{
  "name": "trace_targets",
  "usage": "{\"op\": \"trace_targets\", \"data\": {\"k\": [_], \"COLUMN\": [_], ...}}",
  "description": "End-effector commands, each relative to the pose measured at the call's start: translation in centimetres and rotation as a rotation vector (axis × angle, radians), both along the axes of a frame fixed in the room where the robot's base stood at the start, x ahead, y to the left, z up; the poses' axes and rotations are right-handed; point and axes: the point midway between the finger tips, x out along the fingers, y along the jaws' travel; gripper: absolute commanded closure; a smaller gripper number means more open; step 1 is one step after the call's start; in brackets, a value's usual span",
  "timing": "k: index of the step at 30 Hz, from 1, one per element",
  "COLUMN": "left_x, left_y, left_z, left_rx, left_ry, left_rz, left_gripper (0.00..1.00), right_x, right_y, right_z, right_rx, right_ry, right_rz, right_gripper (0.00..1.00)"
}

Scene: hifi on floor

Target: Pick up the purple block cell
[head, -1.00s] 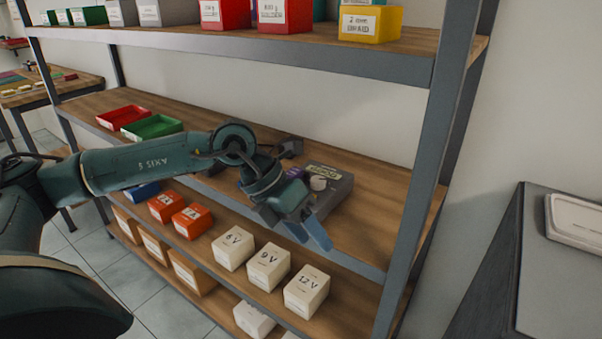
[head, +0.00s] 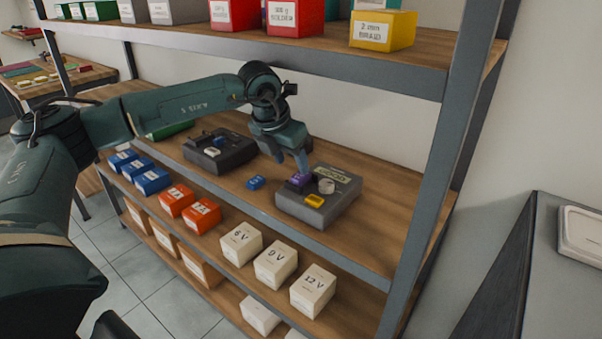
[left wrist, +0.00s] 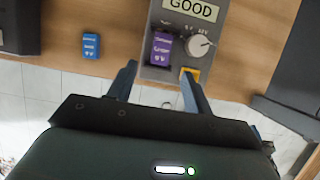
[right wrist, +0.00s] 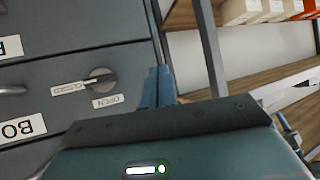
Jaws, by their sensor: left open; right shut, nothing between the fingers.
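The purple block cell (head: 299,181) sits on the grey tester box on the middle shelf, left of a round dial. In the left wrist view the purple cell (left wrist: 161,48) stands in the tester's slot area below the GOOD display. My left gripper (head: 303,169) is over the tester, close to the purple cell. In the left wrist view its open fingers (left wrist: 160,78) point toward the cell, with nothing between them. The grey tester (head: 325,203) also bears a yellow piece (head: 315,201). My right gripper (right wrist: 158,85) is shut and empty, in front of a grey cabinet.
A blue cell (head: 255,183) lies on the shelf left of the tester, and a dark device (head: 222,152) stands further left. The upper shelf's edge (head: 250,44) and the grey upright (head: 436,150) bound the space. Several labelled boxes stand on the shelf below.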

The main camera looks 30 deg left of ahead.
Motion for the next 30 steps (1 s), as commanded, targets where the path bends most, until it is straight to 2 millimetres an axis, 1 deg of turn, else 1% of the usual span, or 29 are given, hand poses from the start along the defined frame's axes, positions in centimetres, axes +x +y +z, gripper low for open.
{"op": "trace_targets", "data": {"k": [5,12,15,18,23,26,30], "left_x": [1.1,2.5,2.9,3.1,3.1,3.1,3.1], "left_y": [-0.1,-0.2,-0.2,-0.2,-0.2,-0.2,-0.2], "left_z": [0.1,-3.4,-4.3,-4.6,-4.7,-4.6,-4.6], "left_rx": [0.000,0.001,0.000,0.000,0.000,0.000,0.000], "left_ry": [-0.001,0.002,0.000,-0.001,-0.002,-0.001,-0.001], "left_rz": [-0.001,-0.001,0.000,-0.001,0.000,0.000,0.000], "left_gripper": [0.49,0.49,0.49,0.49,0.49,0.56,0.67], "right_x": [0.3,0.2,0.2,0.2,0.2,0.2,0.2], "right_y": [0.0,-0.1,-0.1,-0.2,-0.2,-0.2,-0.2], "right_z": [0.4,0.5,0.4,0.4,0.4,0.4,0.4], "right_rx": [0.007,0.004,0.003,0.002,0.002,0.002,0.001], "right_ry": [0.000,0.009,0.012,0.012,0.012,0.012,0.011], "right_rz": [-0.012,-0.017,-0.018,-0.019,-0.019,-0.019,-0.019], "right_gripper": [1.00,1.00,1.00,1.00,1.00,1.00,1.00]}}
